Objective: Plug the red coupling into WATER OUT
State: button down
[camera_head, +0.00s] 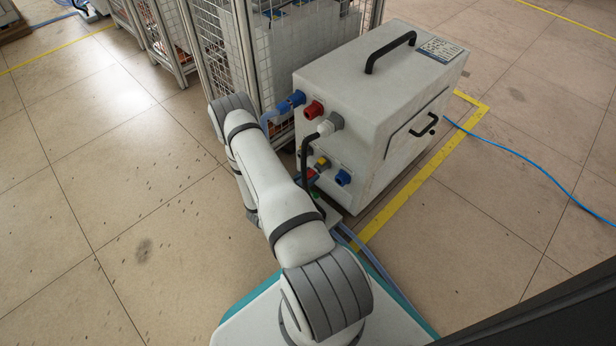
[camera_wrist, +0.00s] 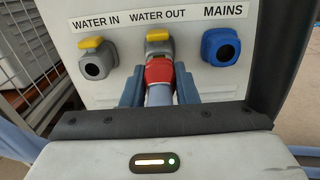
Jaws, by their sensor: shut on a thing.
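The red coupling (camera_wrist: 158,72) is on the end of a pale blue-grey hose (camera_wrist: 160,95) in the wrist view. My gripper (camera_wrist: 160,84) is shut on it, with one blue-grey finger on each side. The coupling lines up with the grey WATER OUT port (camera_wrist: 158,47), which has a yellow lever on top. It meets or overlaps the port's front; I cannot tell how deep it sits. In the head view, red (camera_head: 311,174) shows low on the white heater box (camera_head: 352,92), partly hidden by my arm.
The WATER IN port (camera_wrist: 95,62) at the left has an open dark hole and a yellow lever. The blue MAINS socket (camera_wrist: 221,47) is at the right. Above, a blue connector (camera_head: 291,101), a red one (camera_head: 314,109) and a grey one with a black cable (camera_head: 331,123) stick out. A wire cage (camera_head: 225,45) stands close behind.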

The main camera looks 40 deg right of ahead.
jog(key=shift+d, duration=0.35)
jog(key=c, duration=1.1)
grip_release()
jog(key=shift+o, duration=0.2)
jog(key=a+p, duration=0.1)
jog(key=a, duration=0.1)
jog(key=a+p, duration=0.1)
jog(key=a, duration=0.2)
jog(key=a+p, duration=0.1)
jog(key=a, duration=0.1)
jog(key=shift+s+a, duration=0.3)
jog(key=shift+a, duration=0.1)
jog(key=shift+r, duration=0.1)
